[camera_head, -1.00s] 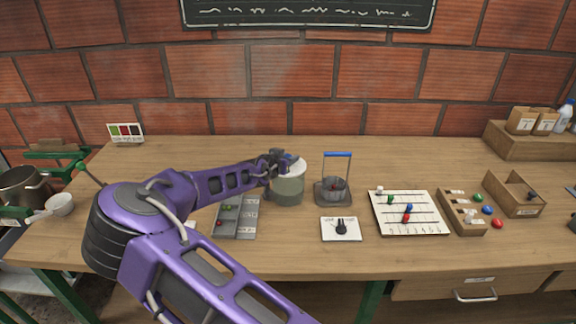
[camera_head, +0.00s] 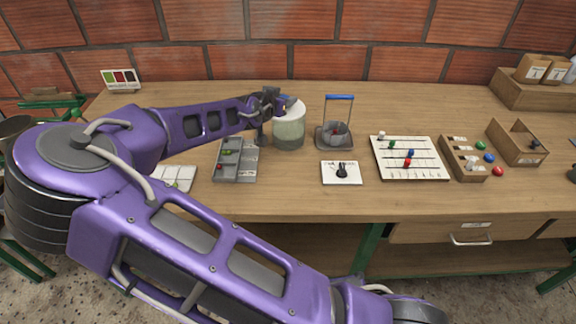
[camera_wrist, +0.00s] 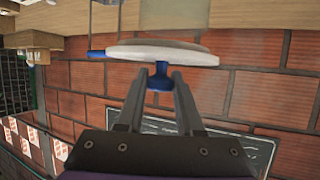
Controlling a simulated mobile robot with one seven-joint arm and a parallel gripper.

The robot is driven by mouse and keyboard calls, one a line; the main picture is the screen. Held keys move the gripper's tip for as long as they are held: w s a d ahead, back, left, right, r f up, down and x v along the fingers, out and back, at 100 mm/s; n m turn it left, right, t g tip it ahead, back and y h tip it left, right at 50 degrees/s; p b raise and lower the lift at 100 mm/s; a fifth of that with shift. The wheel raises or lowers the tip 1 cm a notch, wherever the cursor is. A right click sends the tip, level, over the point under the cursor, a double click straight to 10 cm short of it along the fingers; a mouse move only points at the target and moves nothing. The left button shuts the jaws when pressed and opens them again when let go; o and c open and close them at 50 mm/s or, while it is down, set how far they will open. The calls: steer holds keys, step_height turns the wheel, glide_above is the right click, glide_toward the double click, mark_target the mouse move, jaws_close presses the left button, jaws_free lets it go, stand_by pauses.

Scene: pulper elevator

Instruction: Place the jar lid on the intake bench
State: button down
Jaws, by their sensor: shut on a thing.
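The jar lid is a white disc (camera_wrist: 165,52) with a blue knob (camera_wrist: 158,84), seen large in the wrist view. My gripper (camera_wrist: 158,72) is shut on that knob. In the head view my gripper (camera_head: 275,101) is at the upper left of the lid (camera_head: 296,106) and partly hides it. The pale greenish jar (camera_head: 289,132) stands on the intake bench (camera_head: 400,108), directly below the lid. The jar also shows beyond the lid in the wrist view (camera_wrist: 175,14), which is turned over. I cannot tell whether lid and jar touch.
A grey divided tray (camera_head: 235,165) is left of the jar. A stand with a blue handle (camera_head: 339,97) is close on its right. A dial plate (camera_head: 341,173), a bead board (camera_head: 385,160) and wooden boxes (camera_head: 520,145) lie further right. The bench behind the jar is clear.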

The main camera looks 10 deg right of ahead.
steer(key=s+a+f+b, duration=0.1)
steer(key=s+f+b, duration=0.1)
steer(key=s+f, duration=0.7)
steer(key=b, duration=0.2)
glide_above(288, 181)
step_height(288, 181, down, 3)
steer(key=shift+f, duration=0.1)
steer(key=shift+f+b, duration=0.35)
steer(key=shift+f, duration=1.65)
steer(key=shift+f, duration=0.25)
steer(key=c, duration=0.6)
jaws_free()
steer(key=shift+o, duration=0.2)
steer(key=shift+r, duration=0.15)
